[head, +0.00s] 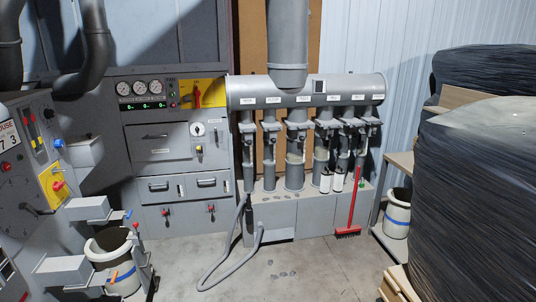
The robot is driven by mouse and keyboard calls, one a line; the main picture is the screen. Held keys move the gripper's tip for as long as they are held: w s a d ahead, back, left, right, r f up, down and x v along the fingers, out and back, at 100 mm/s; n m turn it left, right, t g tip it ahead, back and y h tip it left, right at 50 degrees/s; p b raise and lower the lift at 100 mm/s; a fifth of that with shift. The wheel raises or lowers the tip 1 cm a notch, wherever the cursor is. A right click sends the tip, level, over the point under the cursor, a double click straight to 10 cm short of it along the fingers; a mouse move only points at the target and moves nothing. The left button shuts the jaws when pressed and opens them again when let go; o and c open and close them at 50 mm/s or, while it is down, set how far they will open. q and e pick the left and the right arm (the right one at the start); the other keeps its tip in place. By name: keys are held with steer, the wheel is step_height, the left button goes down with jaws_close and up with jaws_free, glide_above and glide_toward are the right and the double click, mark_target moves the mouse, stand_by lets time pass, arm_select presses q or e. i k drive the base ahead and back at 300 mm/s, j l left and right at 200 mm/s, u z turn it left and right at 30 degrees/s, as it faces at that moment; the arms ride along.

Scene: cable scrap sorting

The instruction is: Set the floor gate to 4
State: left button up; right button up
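A grey horizontal duct (330,92) on the back wall carries a row of small white labels, with a vertical pipe and gate fitting under each. The label text is too small to read, so I cannot tell which gate is the floor gate. The leftmost gate pipe (247,150) stands above a grey hose (215,272) that loops onto the floor. Other gates, such as the middle one (296,135), have dark handles and clamps. Their scale numbers and settings are not readable. Neither of my grippers shows in the head view.
A red broom (348,232) leans at the duct's base cabinet. A control cabinet (160,150) with gauges stands left of it, and a machine with a bucket (115,270) at the far left. Black-wrapped pallets (475,190) block the right. The concrete floor (310,270) between is mostly clear.

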mark_target(270, 128)
steer(key=i, duration=3.4)
